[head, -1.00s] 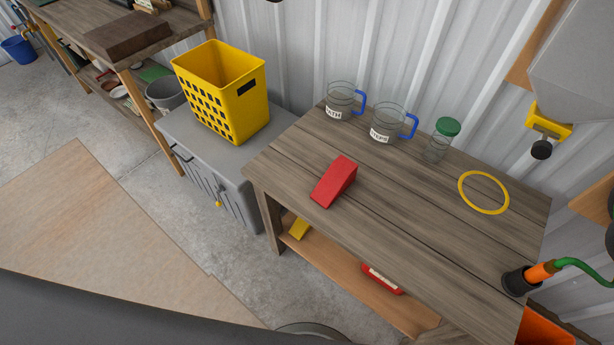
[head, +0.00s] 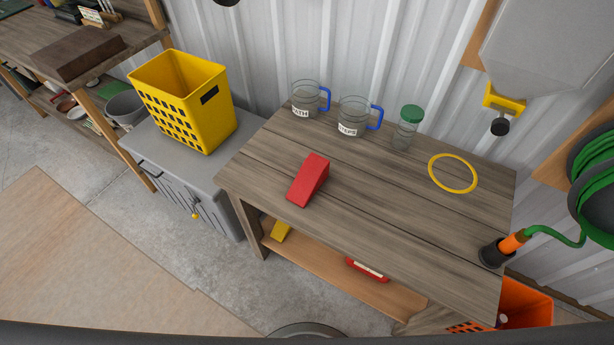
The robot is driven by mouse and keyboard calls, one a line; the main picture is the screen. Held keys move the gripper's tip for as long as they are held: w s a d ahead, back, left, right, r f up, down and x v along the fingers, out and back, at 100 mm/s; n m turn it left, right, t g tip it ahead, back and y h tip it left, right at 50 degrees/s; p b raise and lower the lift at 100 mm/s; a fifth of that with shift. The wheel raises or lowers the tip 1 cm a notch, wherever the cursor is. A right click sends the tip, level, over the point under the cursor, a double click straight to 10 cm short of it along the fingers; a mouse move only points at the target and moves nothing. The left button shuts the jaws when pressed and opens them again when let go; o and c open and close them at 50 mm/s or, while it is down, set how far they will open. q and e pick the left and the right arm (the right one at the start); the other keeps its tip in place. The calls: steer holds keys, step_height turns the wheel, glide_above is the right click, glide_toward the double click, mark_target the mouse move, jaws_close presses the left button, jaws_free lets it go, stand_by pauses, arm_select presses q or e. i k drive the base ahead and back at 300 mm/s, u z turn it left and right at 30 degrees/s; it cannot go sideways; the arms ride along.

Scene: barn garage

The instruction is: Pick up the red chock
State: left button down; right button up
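The red chock (head: 308,180) is a wedge lying on the wooden workbench (head: 390,215), near its front left part. Nothing touches it besides the bench top. Neither of my grippers shows in the head view, so I cannot see whether they are open or shut.
Two clear mugs with blue handles (head: 306,99) (head: 354,117), a green-lidded jar (head: 407,128) and a yellow ring (head: 452,173) are on the bench. A yellow basket (head: 190,105) stands on the grey cabinet (head: 160,150) at left. A hose nozzle (head: 497,250) is at the right corner.

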mark_target(313, 170)
steer(key=u, duration=0.05)
steer(key=k, duration=1.1)
steer(key=z, duration=0.75)
steer(key=i, duration=1.4)
steer(key=u, duration=0.35)
